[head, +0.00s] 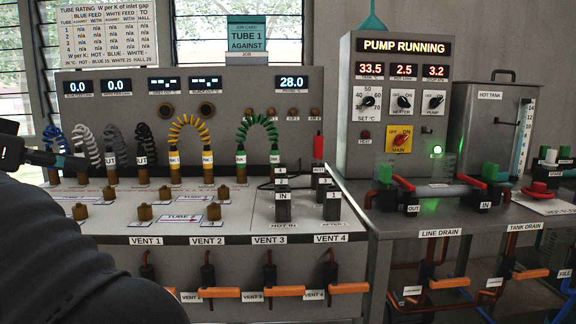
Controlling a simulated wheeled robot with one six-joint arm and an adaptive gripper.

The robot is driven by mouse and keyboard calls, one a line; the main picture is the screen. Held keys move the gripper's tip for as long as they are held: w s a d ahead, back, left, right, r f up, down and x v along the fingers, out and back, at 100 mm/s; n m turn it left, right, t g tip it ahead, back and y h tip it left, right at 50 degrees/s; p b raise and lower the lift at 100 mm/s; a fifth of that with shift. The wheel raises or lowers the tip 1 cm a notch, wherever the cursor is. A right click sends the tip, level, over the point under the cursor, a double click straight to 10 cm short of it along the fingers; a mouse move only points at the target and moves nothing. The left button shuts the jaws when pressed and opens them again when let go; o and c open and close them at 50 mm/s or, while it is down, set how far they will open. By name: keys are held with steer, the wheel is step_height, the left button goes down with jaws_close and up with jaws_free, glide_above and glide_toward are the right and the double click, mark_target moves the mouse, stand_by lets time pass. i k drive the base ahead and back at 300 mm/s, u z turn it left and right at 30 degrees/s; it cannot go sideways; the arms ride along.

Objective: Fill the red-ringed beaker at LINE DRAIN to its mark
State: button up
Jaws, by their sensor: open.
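The LINE DRAIN label (440,233) is on the front edge of the right bench. Below it is a drain valve with an orange lever (450,282), lying about level, and copper pipe. I cannot make out a red-ringed beaker in this view; the space low under the drain is cut off by the bottom edge. My gripper (62,161) shows only in part at the left edge, dark with a teal strip, in front of the left panel. It is open, and I see nothing held in it.
The TANK DRAIN label (524,227) and its orange lever (531,273) are to the right. Several vent levers line the left bench front. A lit PUMP RUNNING panel (403,47) and the hot tank (490,125) stand on the right bench. My dark arm covers the lower left.

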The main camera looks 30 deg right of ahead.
mark_target(444, 167)
steer(key=u, duration=2.15)
steer(key=k, duration=2.05)
steer(key=z, duration=2.45)
